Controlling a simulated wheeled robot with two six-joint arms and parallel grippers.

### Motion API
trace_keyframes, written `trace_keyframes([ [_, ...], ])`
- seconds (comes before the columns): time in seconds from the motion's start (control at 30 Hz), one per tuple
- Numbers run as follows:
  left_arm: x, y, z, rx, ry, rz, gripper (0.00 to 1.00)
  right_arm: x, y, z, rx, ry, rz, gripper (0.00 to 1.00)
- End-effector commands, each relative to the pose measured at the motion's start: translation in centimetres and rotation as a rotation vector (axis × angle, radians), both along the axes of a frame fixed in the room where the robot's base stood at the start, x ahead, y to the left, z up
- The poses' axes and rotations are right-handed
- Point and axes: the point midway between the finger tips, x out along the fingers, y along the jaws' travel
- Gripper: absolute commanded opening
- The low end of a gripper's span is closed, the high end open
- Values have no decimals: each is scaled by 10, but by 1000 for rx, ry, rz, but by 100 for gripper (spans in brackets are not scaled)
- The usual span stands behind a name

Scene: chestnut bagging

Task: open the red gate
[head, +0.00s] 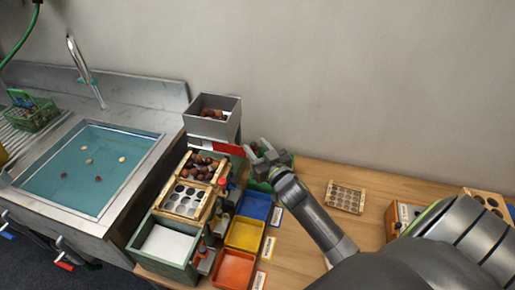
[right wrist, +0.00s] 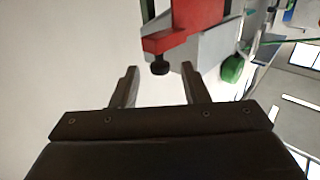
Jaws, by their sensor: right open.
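The red gate (head: 229,149) shows as a red strip at the foot of the grey hopper (head: 225,108), which holds chestnuts. In the right wrist view the red gate (right wrist: 185,24) is at the top, with a dark knob (right wrist: 159,67) hanging from its near end. My right gripper (head: 262,152) is just right of the gate in the head view. In the right wrist view its two fingers (right wrist: 160,72) are open and apart, with the knob in line with the gap between them. I cannot tell whether the knob is between the fingers or just beyond. My left gripper is out of view.
Below the hopper is a wooden sorting tray (head: 187,200) with chestnuts. Blue (head: 255,205), yellow (head: 244,234) and red-orange (head: 234,268) bins stand beside it. A sink (head: 85,165) is at left. A small wooden tray (head: 346,197) lies on the table at right, with bare wood around it.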

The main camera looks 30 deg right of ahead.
Motion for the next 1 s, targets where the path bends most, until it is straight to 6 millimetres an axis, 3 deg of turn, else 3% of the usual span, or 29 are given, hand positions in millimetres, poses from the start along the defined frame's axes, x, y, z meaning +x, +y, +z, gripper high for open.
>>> trace_keyframes([
  [0.27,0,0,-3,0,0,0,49,-14,1,-2,0,1,0,41],
  [0.8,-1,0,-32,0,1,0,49,-124,7,-4,0,2,0,41],
  [1.0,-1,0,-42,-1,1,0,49,-156,9,-3,0,2,0,41],
])
